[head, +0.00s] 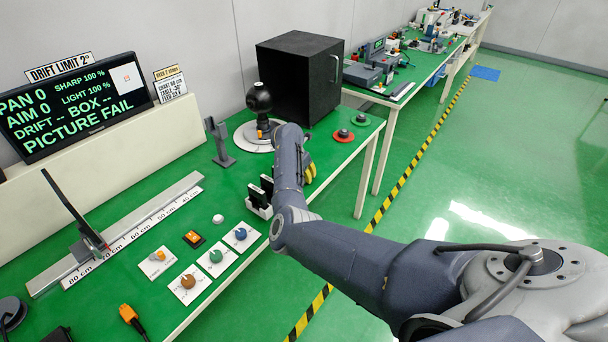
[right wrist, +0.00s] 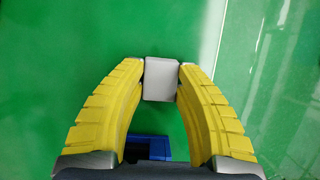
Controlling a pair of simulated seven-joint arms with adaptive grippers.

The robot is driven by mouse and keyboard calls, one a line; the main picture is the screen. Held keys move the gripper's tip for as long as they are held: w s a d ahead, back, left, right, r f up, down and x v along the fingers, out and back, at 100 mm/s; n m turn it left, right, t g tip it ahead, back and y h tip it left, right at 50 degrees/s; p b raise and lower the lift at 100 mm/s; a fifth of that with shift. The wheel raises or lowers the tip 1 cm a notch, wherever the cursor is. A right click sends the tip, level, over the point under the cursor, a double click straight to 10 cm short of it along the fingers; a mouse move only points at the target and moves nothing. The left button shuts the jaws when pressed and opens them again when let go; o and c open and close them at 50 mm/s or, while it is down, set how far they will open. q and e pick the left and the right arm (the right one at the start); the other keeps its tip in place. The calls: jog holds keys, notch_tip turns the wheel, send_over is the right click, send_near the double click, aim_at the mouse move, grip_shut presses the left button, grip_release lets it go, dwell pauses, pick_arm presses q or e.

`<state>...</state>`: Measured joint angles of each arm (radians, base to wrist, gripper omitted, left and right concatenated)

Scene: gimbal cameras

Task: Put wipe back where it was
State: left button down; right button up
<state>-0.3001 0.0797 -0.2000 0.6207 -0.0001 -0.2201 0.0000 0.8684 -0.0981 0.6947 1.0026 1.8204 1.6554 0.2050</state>
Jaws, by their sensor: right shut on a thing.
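My right gripper (head: 309,170) reaches over the front edge of the green table, its yellow fingers partly hidden behind my own arm. In the right wrist view, the gripper (right wrist: 161,80) is shut on a small pale grey block, which I take to be the wipe (right wrist: 161,79). The wipe is clamped between the two fingertips, with green surface below it. It is hidden in the head view. A white holder (head: 258,208) with upright black pieces stands at the table's front edge, left of my right gripper. My left gripper is not in view.
A black ball-headed device (head: 259,98) on a white disc and a black cabinet (head: 300,78) stand behind the gripper. Control knobs (head: 188,281) lie front left. A blue object (right wrist: 150,148) shows below the fingers.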

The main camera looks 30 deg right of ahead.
jog(key=shift+f, duration=0.1)
jog(key=o, duration=1)
jog(key=shift+o, duration=0.2)
jog(key=v, duration=1.2)
